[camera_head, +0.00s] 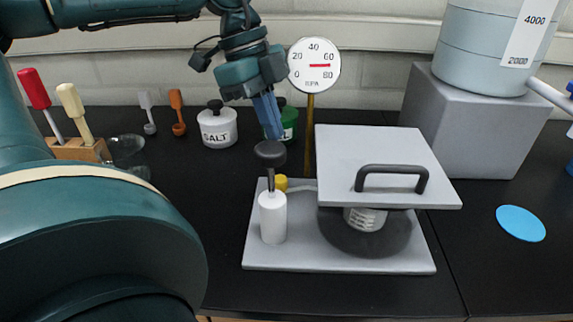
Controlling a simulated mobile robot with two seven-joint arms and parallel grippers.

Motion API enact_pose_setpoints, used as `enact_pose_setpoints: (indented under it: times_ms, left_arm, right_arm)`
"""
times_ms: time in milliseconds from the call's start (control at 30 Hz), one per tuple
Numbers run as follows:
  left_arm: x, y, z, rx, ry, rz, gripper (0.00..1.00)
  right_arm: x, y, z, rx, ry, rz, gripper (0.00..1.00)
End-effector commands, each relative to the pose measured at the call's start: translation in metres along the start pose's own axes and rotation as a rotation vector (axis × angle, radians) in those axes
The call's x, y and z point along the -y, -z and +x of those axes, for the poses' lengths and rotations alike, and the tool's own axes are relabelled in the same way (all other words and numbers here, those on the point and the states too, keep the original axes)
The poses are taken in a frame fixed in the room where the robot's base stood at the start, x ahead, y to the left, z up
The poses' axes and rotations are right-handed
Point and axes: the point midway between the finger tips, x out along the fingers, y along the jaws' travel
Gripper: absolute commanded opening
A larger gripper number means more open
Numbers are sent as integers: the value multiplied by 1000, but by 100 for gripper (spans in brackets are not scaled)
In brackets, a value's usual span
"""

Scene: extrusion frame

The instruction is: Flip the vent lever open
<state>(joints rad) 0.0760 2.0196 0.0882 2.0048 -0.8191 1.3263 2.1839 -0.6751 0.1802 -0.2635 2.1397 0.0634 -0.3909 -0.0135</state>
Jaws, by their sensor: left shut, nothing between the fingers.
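The vent lever (270,155) appears to be a dark round knob on a thin dark stem. It stands nearly upright on a white cylinder (273,218) at the left of a grey base plate (340,262). My left gripper (271,130) comes down from above, with its blue fingers shut and empty. Its tips are right above or behind the knob; I cannot tell whether they touch it. A yellow cap (281,183) sits behind the cylinder with a pale tube leading right. My right gripper is not in view.
A grey square lid (375,150) with a dark handle covers a dark round vessel (365,238) to the right. A pressure gauge (314,66) stands behind on a brass post. A salt jar (217,128) and green jar (289,122) stand behind. A blue disc (520,223) lies right.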

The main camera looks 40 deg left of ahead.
Motion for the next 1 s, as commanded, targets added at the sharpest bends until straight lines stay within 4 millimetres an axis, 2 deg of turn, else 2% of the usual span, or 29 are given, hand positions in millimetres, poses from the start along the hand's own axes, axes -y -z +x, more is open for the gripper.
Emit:
enact_pose_setpoints:
  times_ms: [167, 500, 700, 1000]
  left_arm:
    - [-1, 0, 21, -2, -6, 0, 0]
    - [-1, 0, 82, -1, -5, -1, 0]
    - [-1, 0, 97, -1, -3, 0, 0]
    - [0, 0, 99, -2, 0, 0, 0]
  right_arm:
    - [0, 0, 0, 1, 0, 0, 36]
    - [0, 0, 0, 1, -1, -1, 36]
    - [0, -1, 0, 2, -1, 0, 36]
    - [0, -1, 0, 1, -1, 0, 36]
